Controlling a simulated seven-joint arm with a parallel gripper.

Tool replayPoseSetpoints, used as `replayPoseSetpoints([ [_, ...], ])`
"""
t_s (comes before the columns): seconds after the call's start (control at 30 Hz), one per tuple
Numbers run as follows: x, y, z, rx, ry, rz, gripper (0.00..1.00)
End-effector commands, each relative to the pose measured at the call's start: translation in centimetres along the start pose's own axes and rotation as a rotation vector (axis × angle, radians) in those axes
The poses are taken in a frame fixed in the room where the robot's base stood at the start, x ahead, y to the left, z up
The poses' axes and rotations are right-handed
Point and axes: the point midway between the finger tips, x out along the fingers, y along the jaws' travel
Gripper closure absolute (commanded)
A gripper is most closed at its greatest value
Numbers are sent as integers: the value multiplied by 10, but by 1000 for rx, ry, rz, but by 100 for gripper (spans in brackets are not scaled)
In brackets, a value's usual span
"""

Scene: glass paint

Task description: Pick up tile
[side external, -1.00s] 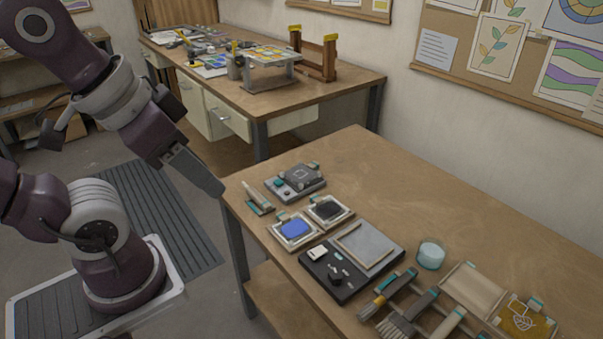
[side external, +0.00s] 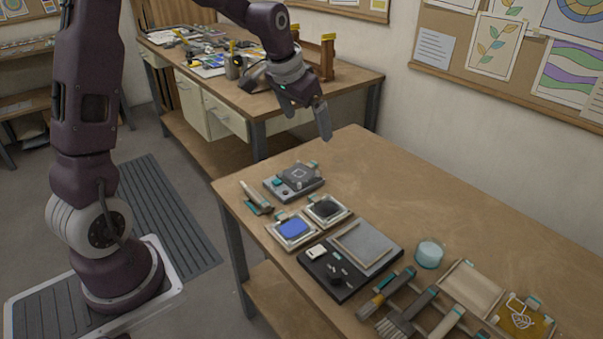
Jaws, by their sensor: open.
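My gripper (side external: 308,127) is open and empty. It hangs in the air above the far left part of the near bench, fingers pointing down, clear of everything on it. I cannot tell for certain which piece is the tile. Square pieces on the bench are a blue one (side external: 294,228) in a pale frame, a dark one (side external: 327,209) in a pale frame, and a grey plate (side external: 365,246) on a black station. A grey device (side external: 293,181) with a square top sits behind the framed pieces, nearest below my gripper.
Brushes (side external: 388,291), a glass cup (side external: 430,253), a pale tray (side external: 470,288) and a yellow piece (side external: 524,318) lie at the front right. The bench (side external: 480,210) is clear along its back. A second, cluttered bench (side external: 345,86) stands behind.

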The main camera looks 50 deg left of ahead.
Motion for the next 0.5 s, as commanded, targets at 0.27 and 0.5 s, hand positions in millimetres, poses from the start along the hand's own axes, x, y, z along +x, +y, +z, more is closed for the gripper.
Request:
replayPoseSetpoints([
  [0.27,179,-93,-10,-98,-20,27,0],
  [0.5,219,-104,-6,-112,-18,30,0],
])
